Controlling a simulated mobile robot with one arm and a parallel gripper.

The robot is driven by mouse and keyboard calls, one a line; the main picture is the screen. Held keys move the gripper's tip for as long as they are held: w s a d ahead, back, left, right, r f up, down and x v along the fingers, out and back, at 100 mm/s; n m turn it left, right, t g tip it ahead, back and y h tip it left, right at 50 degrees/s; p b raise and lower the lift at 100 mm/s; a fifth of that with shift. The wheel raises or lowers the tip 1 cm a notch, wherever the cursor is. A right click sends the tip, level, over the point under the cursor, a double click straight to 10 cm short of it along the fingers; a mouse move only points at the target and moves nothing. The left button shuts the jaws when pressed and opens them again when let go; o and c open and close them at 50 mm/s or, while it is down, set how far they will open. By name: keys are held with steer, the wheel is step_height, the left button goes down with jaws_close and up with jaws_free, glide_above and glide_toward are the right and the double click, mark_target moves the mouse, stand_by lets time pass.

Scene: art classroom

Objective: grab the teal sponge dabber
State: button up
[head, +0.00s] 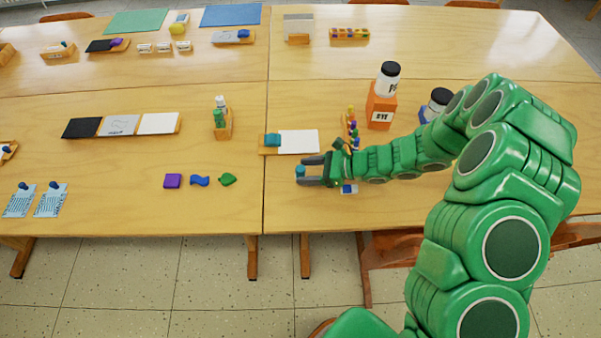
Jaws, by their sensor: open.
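A small teal round piece, which looks like the sponge dabber (300,171), stands on the table near its front edge. My gripper (308,171) reaches in from the right, low over the table. Its two dark fingers are open and point left, with the dabber at the mouth between the fingertips. I cannot tell whether either finger touches it.
A blue-and-white piece (349,189) lies under my wrist. A rack of coloured pieces (351,120) and an orange box with a black-capped bottle (380,110) stand behind my arm. Purple, blue and green shapes (199,181) lie to the left. The table between them and my gripper is clear.

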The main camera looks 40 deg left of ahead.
mark_target(295, 174)
steer(key=shift+x, duration=2.3)
steer(key=c, duration=1)
steer(key=shift+w+r, duration=0.1)
